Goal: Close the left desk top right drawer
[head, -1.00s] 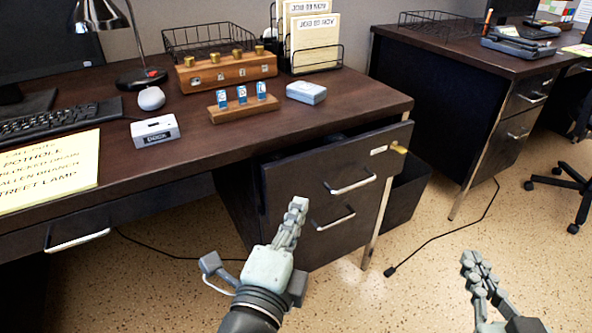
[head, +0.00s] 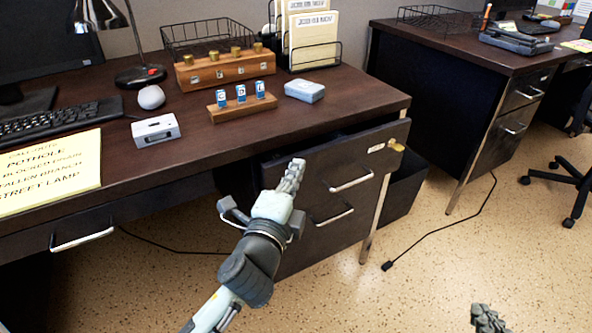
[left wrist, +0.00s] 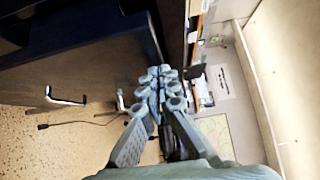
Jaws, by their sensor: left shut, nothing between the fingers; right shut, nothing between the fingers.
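The top right drawer (head: 335,165) of the left desk (head: 330,105) is pulled partly out, with a dark gap showing behind its front. It has a metal handle (head: 351,180), and a brass key or lock piece (head: 396,145) at its right end. My left gripper (head: 292,172) is shut and empty, its fingertips in front of the left part of the drawer front; whether they touch it I cannot tell. The left wrist view shows the same shut fingers (left wrist: 160,82) beside a dark front with handles. My right gripper (head: 486,315) is shut, low at the right, away from the desk.
A lower drawer handle (head: 333,215) is below the open drawer. A dark bin (head: 405,185) stands to its right. A cable (head: 450,235) lies on open floor.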

